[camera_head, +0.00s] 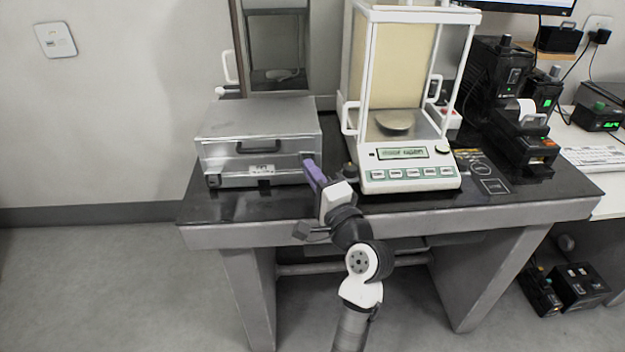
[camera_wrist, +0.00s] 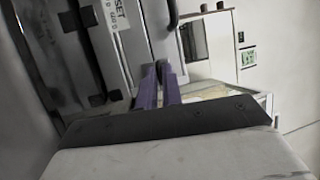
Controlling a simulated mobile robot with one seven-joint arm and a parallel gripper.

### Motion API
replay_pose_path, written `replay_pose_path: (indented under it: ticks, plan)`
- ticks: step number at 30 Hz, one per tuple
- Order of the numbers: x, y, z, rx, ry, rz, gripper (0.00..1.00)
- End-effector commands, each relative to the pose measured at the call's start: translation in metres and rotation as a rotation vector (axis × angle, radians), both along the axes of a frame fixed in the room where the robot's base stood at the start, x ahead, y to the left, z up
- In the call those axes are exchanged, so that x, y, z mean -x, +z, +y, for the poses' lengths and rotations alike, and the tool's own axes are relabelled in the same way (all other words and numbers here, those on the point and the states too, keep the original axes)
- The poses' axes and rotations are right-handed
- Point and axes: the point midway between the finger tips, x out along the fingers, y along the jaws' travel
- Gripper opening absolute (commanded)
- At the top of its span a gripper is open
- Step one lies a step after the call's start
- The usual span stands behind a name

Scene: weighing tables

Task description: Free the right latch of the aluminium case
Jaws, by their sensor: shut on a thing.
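The aluminium case (camera_head: 225,160) sits closed on the left of the dark tabletop, its carry handle (camera_head: 258,147) on the front face. In the wrist view the case front (camera_wrist: 130,45) runs down the upper left, with a printed label. My gripper (camera_head: 308,162) has purple fingers at the right end of the case front. In the wrist view its fingertips (camera_wrist: 161,66) are close together at the case. It is shut on the right latch, which the fingers hide. A dark fitting (camera_head: 213,180) shows at the front's lower left.
A balance (camera_head: 410,178) with a glass draft shield stands just right of my gripper, its display lit. Black devices (camera_head: 525,135) stand further right. Floor at left is clear.

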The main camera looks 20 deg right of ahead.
Motion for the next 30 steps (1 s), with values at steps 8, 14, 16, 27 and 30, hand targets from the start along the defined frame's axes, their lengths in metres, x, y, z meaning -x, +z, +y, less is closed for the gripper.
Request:
replay_pose_path:
  ticks: [8,14,16,27,30]
  plan:
    - [0.0,0.0,0.0,0.0,0.0,0.001,0.0]
    - [0.0,0.0,0.0,0.0,0.0,0.001,0.29]
    - [0.0,0.0,0.0,0.0,0.0,0.0,0.29]
    - [0.016,-0.005,-0.003,0.0,-0.003,0.0,0.29]
    - [0.036,-0.01,-0.006,0.0,-0.005,0.001,0.29]
